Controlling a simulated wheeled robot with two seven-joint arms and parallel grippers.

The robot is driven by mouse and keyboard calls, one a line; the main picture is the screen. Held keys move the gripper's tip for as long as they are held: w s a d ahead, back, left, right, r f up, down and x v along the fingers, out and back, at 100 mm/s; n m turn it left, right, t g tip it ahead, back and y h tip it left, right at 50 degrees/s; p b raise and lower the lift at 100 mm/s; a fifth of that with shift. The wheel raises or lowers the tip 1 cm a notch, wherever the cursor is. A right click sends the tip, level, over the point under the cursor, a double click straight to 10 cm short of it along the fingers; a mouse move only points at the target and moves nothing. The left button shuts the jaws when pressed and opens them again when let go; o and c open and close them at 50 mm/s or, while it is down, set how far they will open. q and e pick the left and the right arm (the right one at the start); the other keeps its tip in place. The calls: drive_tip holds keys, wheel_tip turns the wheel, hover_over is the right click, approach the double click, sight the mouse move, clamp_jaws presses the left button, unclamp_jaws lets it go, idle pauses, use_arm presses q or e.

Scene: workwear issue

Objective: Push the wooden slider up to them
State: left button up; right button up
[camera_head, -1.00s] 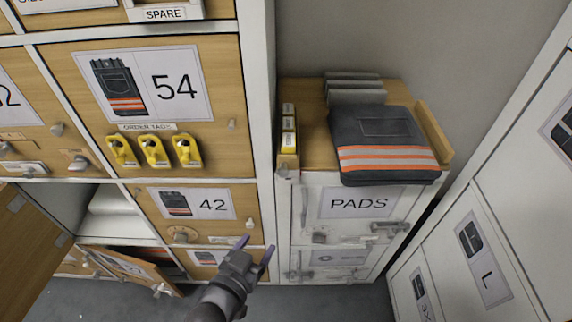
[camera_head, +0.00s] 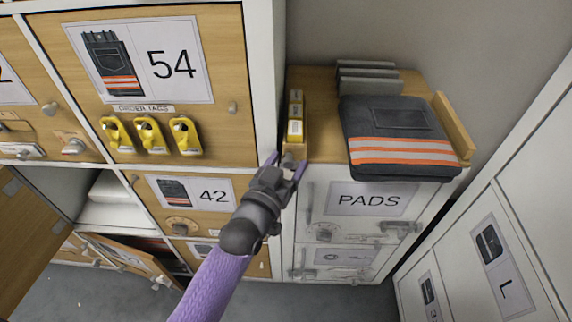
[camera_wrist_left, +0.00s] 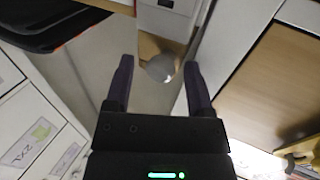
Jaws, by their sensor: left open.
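A small wooden block with a grey knob, which looks like the wooden slider (camera_head: 297,150), is at the front end of a row of small yellow boxes (camera_head: 296,115) on the cabinet's left edge. In the left wrist view, the wooden slider (camera_wrist_left: 148,47) and its rounded grey knob (camera_wrist_left: 160,68) show between the fingers. My left gripper (camera_head: 286,163) is open, its fingertips on either side of the knob. In the left wrist view, my left gripper (camera_wrist_left: 158,66) is open too. I cannot tell if it touches the knob. My right gripper does not show.
Folded dark workwear with orange stripes (camera_head: 398,135) lies on the PADS cabinet (camera_head: 365,200), beside a slanted wooden board (camera_head: 453,128). Grey pads (camera_head: 368,78) stand behind. A tall locker with yellow tags (camera_head: 150,135) is close on the left; white drawers (camera_head: 500,265) are on the right.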

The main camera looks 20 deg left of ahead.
use_arm(q)
clamp_jaws()
idle(1.3)
